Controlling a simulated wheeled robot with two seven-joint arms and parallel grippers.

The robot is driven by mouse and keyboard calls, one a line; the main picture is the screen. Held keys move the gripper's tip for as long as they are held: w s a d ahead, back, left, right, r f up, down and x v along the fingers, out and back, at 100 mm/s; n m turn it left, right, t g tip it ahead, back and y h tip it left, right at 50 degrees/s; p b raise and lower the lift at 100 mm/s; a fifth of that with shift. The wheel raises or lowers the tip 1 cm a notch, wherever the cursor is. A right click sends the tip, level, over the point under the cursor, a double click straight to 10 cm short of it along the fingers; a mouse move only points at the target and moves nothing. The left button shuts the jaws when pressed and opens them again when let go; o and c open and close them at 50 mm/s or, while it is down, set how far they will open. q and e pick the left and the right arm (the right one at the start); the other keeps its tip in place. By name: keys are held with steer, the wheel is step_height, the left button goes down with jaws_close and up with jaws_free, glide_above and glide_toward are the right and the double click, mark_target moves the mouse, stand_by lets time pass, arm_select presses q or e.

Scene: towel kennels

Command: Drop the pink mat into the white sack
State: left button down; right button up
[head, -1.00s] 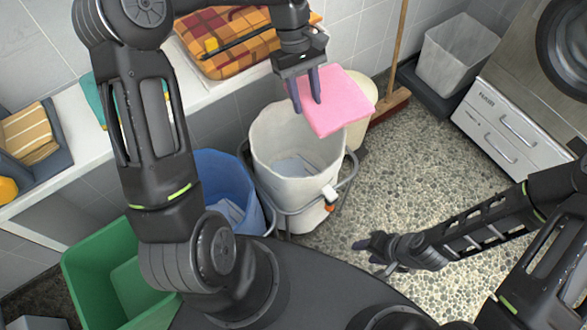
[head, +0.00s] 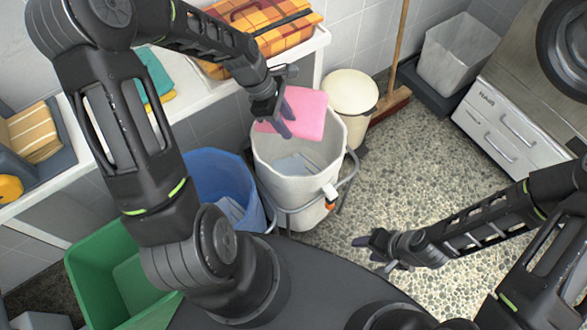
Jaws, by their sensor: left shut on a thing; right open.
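The pink mat (head: 306,113) is a folded square held by my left gripper (head: 286,127). The gripper is shut on the mat's left part. The mat is over the far part of the opening of the white sack (head: 290,188), which hangs in a grey wheeled frame. Whether the mat touches the sack's rim cannot be told. Some pale grey-blue cloth (head: 292,165) shows inside the sack. My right gripper (head: 368,246) is open and empty, low over the floor at the right of the sack.
A blue sack (head: 222,181) stands left of the white one, and a green bin (head: 105,265) stands at lower left. A cream lidded bin (head: 350,93) is behind the white sack.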

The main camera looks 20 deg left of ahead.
arm_select(q)
step_height(320, 180, down, 6)
steer(key=b, duration=0.4)
steer(key=shift+r, duration=0.15)
steer(key=c, duration=0.9)
jaws_free()
steer(key=shift+o, duration=0.2)
step_height(320, 180, up, 10)
stand_by(0.4)
